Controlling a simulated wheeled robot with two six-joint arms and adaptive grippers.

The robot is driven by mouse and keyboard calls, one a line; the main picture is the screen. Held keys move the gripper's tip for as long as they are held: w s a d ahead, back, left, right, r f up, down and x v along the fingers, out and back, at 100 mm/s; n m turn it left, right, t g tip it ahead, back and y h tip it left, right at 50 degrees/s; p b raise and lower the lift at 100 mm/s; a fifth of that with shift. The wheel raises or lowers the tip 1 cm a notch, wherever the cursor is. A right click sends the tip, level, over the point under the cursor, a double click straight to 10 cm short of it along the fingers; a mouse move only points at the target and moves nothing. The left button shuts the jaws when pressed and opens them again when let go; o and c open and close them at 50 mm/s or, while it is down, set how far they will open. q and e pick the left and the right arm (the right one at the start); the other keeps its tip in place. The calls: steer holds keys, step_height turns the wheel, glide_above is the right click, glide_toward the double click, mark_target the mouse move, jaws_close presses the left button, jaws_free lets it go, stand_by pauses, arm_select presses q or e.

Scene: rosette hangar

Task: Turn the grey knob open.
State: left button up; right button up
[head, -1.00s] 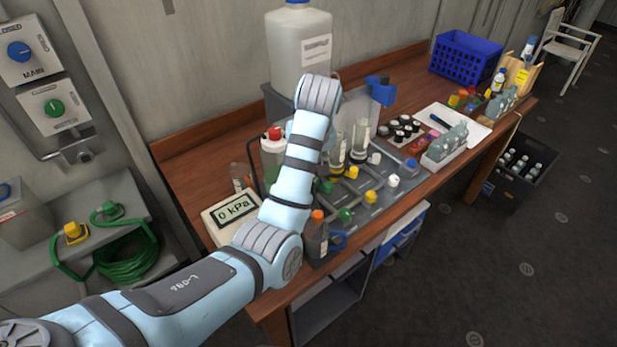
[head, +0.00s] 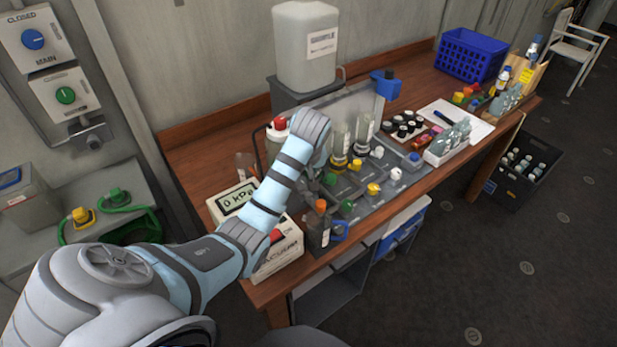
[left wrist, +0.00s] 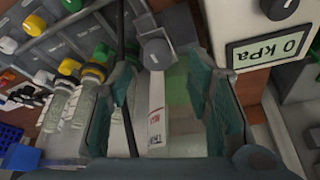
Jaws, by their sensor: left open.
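A round grey knob (left wrist: 157,52) shows in the left wrist view just beyond my left gripper's fingertips, roughly between them. My left gripper (left wrist: 160,80) is open, with a teal finger on either side. I cannot tell whether a finger touches the knob. My right gripper is in neither view.
The 0 kPa gauge box (head: 240,200) stands left of my arm; another dark knob (left wrist: 279,8) shows beside its display. A dark bottle with an orange cap (head: 319,230) stands close by my forearm. Glass cylinders (head: 364,130) and a large white canister (head: 304,50) stand behind.

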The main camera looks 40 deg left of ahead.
arm_select(q)
steer(key=shift+w+x, duration=0.2)
steer(key=shift+x, duration=1.55)
steer(key=shift+s+d+r, duration=0.1)
steer(key=shift+c, duration=1.4)
jaws_close()
